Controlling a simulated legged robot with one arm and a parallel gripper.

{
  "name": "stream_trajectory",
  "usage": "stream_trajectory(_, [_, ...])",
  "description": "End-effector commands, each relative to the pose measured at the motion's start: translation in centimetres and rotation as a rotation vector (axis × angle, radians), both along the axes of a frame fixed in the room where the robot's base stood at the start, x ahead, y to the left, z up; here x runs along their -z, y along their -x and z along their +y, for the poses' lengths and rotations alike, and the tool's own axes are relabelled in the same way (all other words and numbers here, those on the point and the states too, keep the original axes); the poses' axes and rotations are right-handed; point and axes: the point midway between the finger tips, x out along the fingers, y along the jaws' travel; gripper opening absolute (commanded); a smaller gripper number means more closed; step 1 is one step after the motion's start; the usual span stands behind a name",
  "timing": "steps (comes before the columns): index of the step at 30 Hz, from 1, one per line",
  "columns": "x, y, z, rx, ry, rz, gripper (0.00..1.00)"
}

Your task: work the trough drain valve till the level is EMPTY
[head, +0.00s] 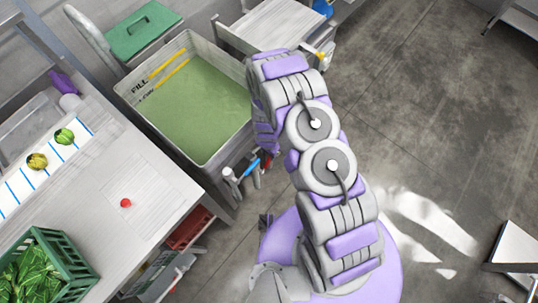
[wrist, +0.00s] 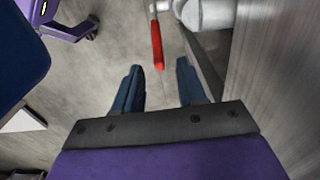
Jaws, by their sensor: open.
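The trough (head: 222,148) stands left of my arm in the head view and holds green water (head: 195,105). Its inner wall has yellow lines, the word FILL and a second label I cannot read fully. A pale pipe end (head: 230,175) shows at its near right corner. In the wrist view, the red valve lever (wrist: 157,42) hangs beside the pale pipe (wrist: 205,12). My gripper (wrist: 160,88) is open and empty. The lever's lower end lies just beyond the fingertips, in line with the gap, seemingly not between them. In the head view my arm partly hides this area.
A counter (head: 150,195) left of the trough holds a green crate (head: 72,262) of leafy greens, a red button (head: 126,203) and a striped strip with two vegetables. A green box (head: 145,30) stands behind the trough. The floor at right is mostly clear.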

Motion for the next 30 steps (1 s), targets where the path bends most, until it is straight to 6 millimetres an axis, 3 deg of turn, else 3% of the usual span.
stream_trajectory(6, [-4.2, -0.2, 0.1, 0.001, -0.001, -0.006, 0.4])
stream_trajectory(15, [-8.4, 0.1, 0.2, 0.001, 0.002, 0.0, 0.4])
stream_trajectory(21, [-9.5, 0.1, 0.2, 0.001, 0.002, 0.002, 0.4])
stream_trajectory(30, [-9.6, 0.1, 0.2, 0.001, 0.002, 0.002, 0.4])
